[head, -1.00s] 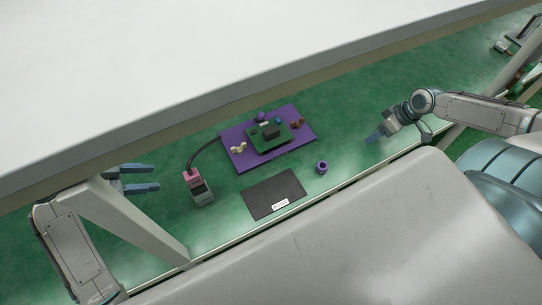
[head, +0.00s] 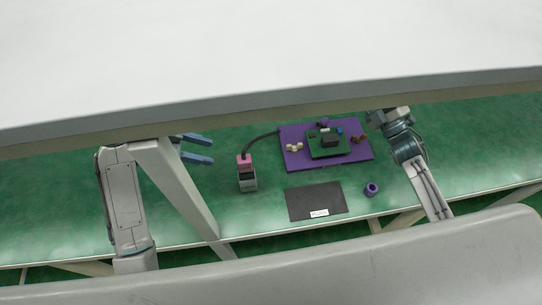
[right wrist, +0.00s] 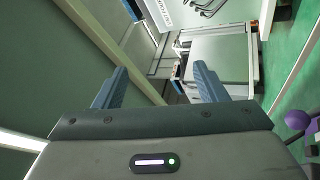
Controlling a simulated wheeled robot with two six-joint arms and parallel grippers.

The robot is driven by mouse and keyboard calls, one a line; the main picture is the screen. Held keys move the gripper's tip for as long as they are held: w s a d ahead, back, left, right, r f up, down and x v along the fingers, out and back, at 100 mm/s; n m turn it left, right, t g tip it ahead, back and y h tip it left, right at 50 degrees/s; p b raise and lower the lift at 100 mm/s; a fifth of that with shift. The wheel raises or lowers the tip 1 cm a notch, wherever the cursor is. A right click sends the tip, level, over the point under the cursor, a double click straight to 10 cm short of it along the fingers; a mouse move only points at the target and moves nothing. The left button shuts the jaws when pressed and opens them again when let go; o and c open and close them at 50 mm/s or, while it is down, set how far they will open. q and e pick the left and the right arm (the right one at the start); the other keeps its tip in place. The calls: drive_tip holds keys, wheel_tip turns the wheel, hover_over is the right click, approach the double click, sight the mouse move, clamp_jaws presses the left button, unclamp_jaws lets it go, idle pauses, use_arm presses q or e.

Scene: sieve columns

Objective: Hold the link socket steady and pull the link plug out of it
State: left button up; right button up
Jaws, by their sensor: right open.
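The link plug (head: 244,162) is pink and sits on top of the grey link socket (head: 248,182), which stands upright on the green surface. A black cable curves from the plug to the purple board. My left gripper (head: 207,149) is open and empty, up and left of the plug and apart from it. My right gripper is open and empty in the right wrist view (right wrist: 160,82). In the head view its arm reaches in by the board's right edge, and its fingertips are hidden or unclear. Plug and socket do not show in the right wrist view.
The purple board (head: 294,163) carries a green circuit block (head: 326,152) and several small parts. A black mat (head: 312,199) with a white label lies in front, a purple ring (head: 371,189) to its right. A large white panel (head: 270,60) covers the upper view; a pale post (head: 182,185) stands near my left arm.

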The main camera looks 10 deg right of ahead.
sight(240, 177)
drive_tip(key=s+a+r+n+g+y, duration=0.1)
drive_tip(key=s+a+n+g+y, duration=0.1)
drive_tip(key=a+n+g+y, duration=0.6)
drive_tip(key=s+a+r+n+g+y, duration=0.1)
drive_tip(key=a+r+n+g+y, duration=0.3)
drive_tip(key=a+n, duration=0.8)
drive_tip(key=s+a+f+n+g+h, duration=0.3)
drive_tip(key=s+a+f+n+g, duration=0.6)
drive_tip(key=a+f+n, duration=0.4)
drive_tip(key=shift+n, duration=0.4)
drive_tip(key=f, duration=0.2)
drive_tip(key=d+f, duration=0.1)
drive_tip(key=f, duration=0.1)
drive_tip(key=d+f, duration=0.1)
drive_tip(key=f, duration=0.2)
drive_tip(key=shift+s+d+f, duration=0.1)
drive_tip(key=shift+s+d, duration=0.05)
drive_tip(key=shift+s, duration=0.1)
drive_tip(key=a, duration=0.7)
drive_tip(key=shift+a, duration=0.25)
drive_tip(key=c, duration=1.1)
